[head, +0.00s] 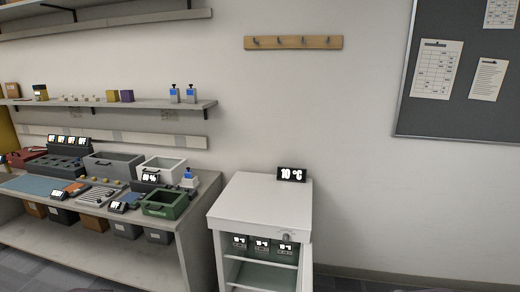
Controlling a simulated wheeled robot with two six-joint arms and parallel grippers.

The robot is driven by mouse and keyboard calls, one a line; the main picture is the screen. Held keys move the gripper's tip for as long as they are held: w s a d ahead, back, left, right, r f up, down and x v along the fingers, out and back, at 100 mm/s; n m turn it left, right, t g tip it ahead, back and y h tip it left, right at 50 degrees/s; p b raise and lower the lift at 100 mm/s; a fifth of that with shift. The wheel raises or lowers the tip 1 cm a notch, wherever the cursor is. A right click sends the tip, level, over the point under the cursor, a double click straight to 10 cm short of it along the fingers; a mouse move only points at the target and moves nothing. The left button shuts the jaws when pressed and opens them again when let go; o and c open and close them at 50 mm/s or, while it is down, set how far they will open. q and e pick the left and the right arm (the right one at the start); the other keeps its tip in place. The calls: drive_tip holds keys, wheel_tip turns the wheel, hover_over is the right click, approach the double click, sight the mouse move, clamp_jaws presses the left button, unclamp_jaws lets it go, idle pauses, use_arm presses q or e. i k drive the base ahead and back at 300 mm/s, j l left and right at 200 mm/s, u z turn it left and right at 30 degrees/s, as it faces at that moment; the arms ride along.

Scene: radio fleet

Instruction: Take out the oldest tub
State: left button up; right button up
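Three small dark green tubs stand side by side on the upper shelf of a white fridge cabinet (258,204): a left tub (239,250), a middle tub (262,253) and a right tub (285,257). Each has a black tag with white marks on its front, too small for me to read surely. I cannot tell which is oldest. The fridge front is open, and its door (306,268) seems to stand out at the right edge. The fridge's lower part is cut off by the picture's bottom. Neither of my grippers is in view.
A black display (291,174) reading 10 °C stands on the fridge's otherwise bare top. A crowded workbench (120,240) with a green crate (165,204) and a white bin (163,168) is close on the left. Floor at the right (350,284) looks clear.

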sight(242, 242)
drive_tip(key=i+l+u, duration=0.15)
drive_tip(key=l+u, duration=0.15)
drive_tip(key=l, duration=0.6)
drive_tip(key=l+u, duration=0.3)
drive_tip(key=l, duration=0.65)
drive_tip(key=i, duration=0.05)
